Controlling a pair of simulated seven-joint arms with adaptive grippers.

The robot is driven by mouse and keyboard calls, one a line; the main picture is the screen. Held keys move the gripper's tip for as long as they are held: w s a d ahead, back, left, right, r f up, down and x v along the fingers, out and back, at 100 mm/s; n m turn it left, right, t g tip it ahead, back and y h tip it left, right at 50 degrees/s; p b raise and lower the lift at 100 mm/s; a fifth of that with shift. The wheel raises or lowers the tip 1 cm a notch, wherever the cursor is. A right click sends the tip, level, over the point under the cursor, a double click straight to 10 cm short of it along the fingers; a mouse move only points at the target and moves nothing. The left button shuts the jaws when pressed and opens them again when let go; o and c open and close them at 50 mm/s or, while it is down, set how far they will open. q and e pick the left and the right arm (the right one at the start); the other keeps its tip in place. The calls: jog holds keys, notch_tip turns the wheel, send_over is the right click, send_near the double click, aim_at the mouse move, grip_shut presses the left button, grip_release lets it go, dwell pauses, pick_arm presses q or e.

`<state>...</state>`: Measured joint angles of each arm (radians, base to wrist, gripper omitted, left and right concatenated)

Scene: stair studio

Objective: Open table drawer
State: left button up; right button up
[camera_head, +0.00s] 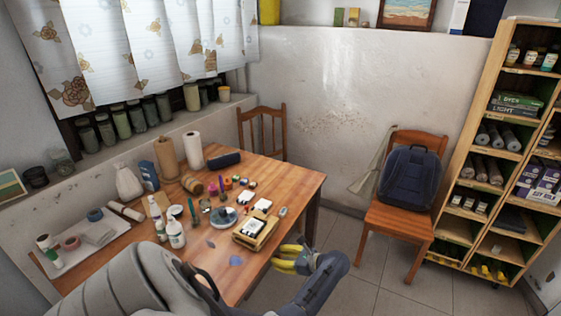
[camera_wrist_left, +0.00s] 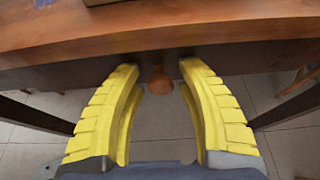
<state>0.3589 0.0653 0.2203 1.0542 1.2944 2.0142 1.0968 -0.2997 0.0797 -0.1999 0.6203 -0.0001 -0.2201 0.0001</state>
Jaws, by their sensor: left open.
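The wooden table (camera_head: 290,183) has its near right edge by my left gripper (camera_head: 292,259); the drawer front is hidden from the head view. In the left wrist view, the table's edge (camera_wrist_left: 150,37) crosses the top, with the shaded drawer front (camera_wrist_left: 90,75) below it. A round wooden knob (camera_wrist_left: 161,82) sticks out there. My left gripper (camera_wrist_left: 158,71) is open, its yellow fingers on either side of the knob with gaps showing. The drawer looks closed, though shade makes this hard to judge. My right gripper is not in view.
Bottles, paint jars, paper rolls and a small wooden box (camera_head: 256,231) crowd the tabletop. A chair with a blue backpack (camera_head: 409,178) stands at the right, beside a shelf (camera_head: 487,120). Another chair (camera_head: 262,128) stands behind the table.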

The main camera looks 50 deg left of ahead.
pick_arm(q)
grip_shut()
dwell(0.3)
